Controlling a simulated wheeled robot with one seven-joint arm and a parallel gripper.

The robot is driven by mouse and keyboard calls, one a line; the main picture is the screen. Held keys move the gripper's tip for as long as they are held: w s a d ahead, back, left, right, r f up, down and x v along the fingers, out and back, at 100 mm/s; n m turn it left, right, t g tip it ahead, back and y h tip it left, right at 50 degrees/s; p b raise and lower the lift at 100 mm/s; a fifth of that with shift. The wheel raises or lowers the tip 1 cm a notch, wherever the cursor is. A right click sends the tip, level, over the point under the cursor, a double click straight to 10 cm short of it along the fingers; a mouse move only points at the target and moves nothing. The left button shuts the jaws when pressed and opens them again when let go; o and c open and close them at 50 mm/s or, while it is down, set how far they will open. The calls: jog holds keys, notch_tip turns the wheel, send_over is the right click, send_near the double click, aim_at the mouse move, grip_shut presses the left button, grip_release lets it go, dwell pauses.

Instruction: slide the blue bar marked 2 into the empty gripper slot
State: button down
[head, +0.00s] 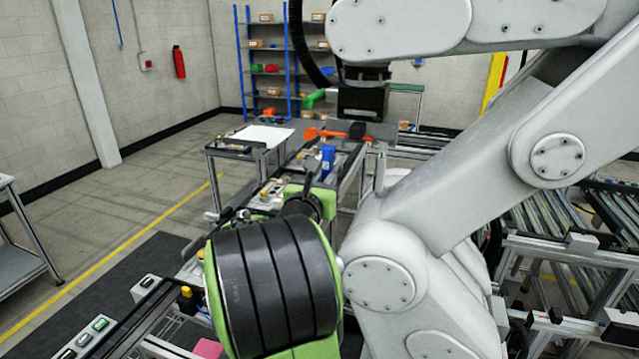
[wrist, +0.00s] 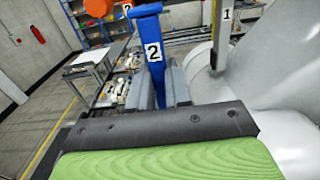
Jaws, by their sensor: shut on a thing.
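The blue bar marked 2 (wrist: 150,35) stands upright in the middle of the wrist view, its number plate facing my wrist camera. My gripper (wrist: 158,88) is shut on its lower part, with a grey finger on each side. In the head view the blue bar (head: 327,157) is small, just beyond my gripper (head: 313,172). A grey post marked 1 (wrist: 221,35) stands to the right of the bar, apart from it. I cannot make out which place is the empty gripper slot.
An orange part (head: 325,134) lies beyond the bar; it also shows at the top left of the wrist view (wrist: 97,8). A side table (head: 235,147) stands to the left. Blue shelving (head: 270,65) is at the back wall. Floor is free at left.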

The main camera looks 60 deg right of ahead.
aim_at(331, 170)
jog(key=shift+w+d+p, duration=0.2)
jog(key=shift+d+p, duration=0.25)
jog(key=shift+d, duration=0.9)
jog(key=shift+w+d+p, duration=0.2)
jog(key=shift+d+p, duration=0.2)
jog(key=shift+d, duration=0.9)
jog(key=shift+a+r, duration=0.1)
jog(key=shift+a, duration=0.05)
jog(key=shift+a, duration=0.3)
jog(key=shift+d+r, duration=0.1)
jog(key=shift+w+d+p, duration=0.15)
jog(key=shift+d+p, duration=0.95)
jog(key=shift+d+p, duration=0.1)
jog(key=shift+p, duration=0.2)
jog(key=shift+w+d+p, duration=0.1)
jog(key=shift+d+p, duration=0.45)
jog(key=shift+d, duration=0.1)
jog(key=shift+d, duration=0.1)
